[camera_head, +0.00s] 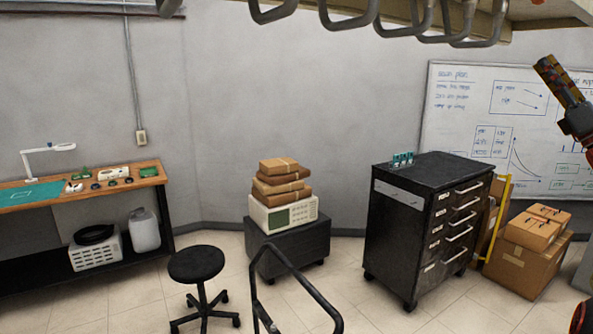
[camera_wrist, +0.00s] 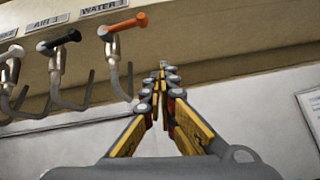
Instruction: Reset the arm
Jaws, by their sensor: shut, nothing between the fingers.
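My gripper (camera_wrist: 162,70) fills the middle of the wrist view, with yellow-and-black fingers that meet at the tips. It is shut and holds nothing. It points up toward a beige overhead panel (camera_wrist: 215,45). In the head view part of my arm shows at the right edge, in front of the whiteboard (camera_head: 470,110). In the wrist view an orange-handled valve (camera_wrist: 123,27) and a black-handled valve (camera_wrist: 60,40) are on the panel, left of my gripper and apart from it in the picture.
Grey hooked pipes (camera_head: 350,15) hang at the top. Below stand a black drawer cabinet (camera_head: 425,215), a stool (camera_head: 197,264), a workbench (camera_head: 100,187), a low black cart (camera_head: 290,248) with an instrument and parcels, and cardboard boxes (camera_head: 520,268). Some floor (camera_head: 390,315) is clear.

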